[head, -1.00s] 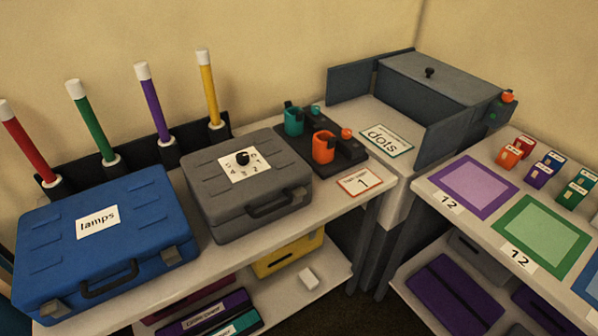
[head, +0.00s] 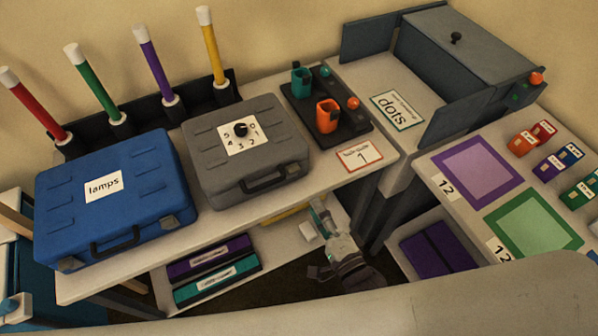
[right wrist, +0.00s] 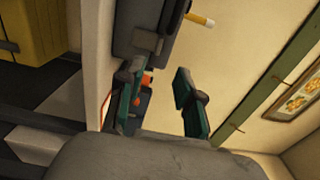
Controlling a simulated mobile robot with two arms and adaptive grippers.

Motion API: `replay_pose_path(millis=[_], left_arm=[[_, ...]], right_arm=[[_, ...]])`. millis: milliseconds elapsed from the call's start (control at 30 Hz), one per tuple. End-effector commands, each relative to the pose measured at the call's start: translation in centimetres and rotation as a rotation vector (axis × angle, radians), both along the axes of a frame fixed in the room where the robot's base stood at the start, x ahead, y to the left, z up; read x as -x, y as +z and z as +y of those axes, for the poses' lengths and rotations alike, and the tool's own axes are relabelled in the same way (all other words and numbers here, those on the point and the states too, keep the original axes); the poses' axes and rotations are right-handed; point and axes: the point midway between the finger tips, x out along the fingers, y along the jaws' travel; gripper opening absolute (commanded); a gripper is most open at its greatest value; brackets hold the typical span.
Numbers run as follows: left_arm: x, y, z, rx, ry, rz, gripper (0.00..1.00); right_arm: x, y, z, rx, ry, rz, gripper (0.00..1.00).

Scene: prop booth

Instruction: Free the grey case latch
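The grey case (head: 210,168) stands closed on the table, with a numbered dial (head: 241,130) on its lid and a handle on its front. A dark latch (head: 294,171) shows at the right end of its front. My right gripper (head: 318,212) is in front of the table edge, to the right of and below the case, apart from it. In the right wrist view the two green fingers (right wrist: 156,88) are spread with nothing held between them. A dark grey body, apparently the case (right wrist: 138,25), shows beyond them. My left gripper is not in view.
A blue "lamps" case (head: 150,205) stands left of the grey case. A dark tray (head: 350,125) with teal and orange cups and a "1" card (head: 361,156) stand to its right. Coloured rods (head: 152,65) rise behind. A lower shelf (head: 160,290) holds flat boxes.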

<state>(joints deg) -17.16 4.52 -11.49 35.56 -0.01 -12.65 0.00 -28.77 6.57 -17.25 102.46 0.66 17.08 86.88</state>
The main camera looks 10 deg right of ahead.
Motion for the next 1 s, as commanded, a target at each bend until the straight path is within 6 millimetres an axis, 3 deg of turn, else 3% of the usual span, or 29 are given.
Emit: replay_pose_path(millis=[300,500,933,1000], left_arm=[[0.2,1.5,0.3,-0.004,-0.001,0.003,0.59],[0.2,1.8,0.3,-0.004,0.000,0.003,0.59],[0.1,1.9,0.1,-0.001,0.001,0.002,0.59],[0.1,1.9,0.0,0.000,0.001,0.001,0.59]], right_arm=[[-6.6,0.3,2.1,0.002,-0.001,-0.002,0.35],[-9.1,0.1,2.9,0.003,-0.001,0.000,0.35],[-10.0,0.0,3.2,0.003,-0.001,0.001,0.35],[-10.0,0.0,3.2,0.003,-0.001,0.001,0.24]])
